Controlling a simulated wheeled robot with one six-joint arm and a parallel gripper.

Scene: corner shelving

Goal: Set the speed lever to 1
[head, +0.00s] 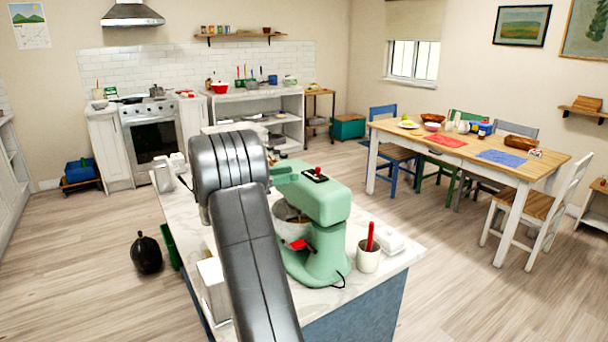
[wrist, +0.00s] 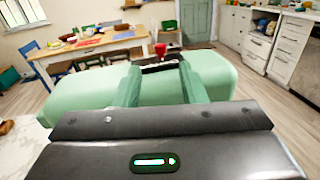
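A green stand mixer (head: 325,205) stands on the island counter, its bowl (head: 290,215) below the head. A dark plate with a red knob (head: 318,171) is on top of the mixer head; the red knob also shows in the wrist view (wrist: 160,49). A second red part (head: 299,244) is low on the mixer's side. I cannot tell for certain which is the speed lever, and no scale numbers are readable. My gripper (wrist: 159,68) is over the mixer head, its green fingers apart with nothing gripped between them. The knob appears beyond the fingertips. My arm hides part of the mixer's left side.
A white cup with a red-handled utensil (head: 368,254) and a white dish (head: 391,241) stand on the marble counter (head: 345,300) right of the mixer. A white box (head: 213,285) is at left. The dining table (head: 466,147) is apart, beyond open floor.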

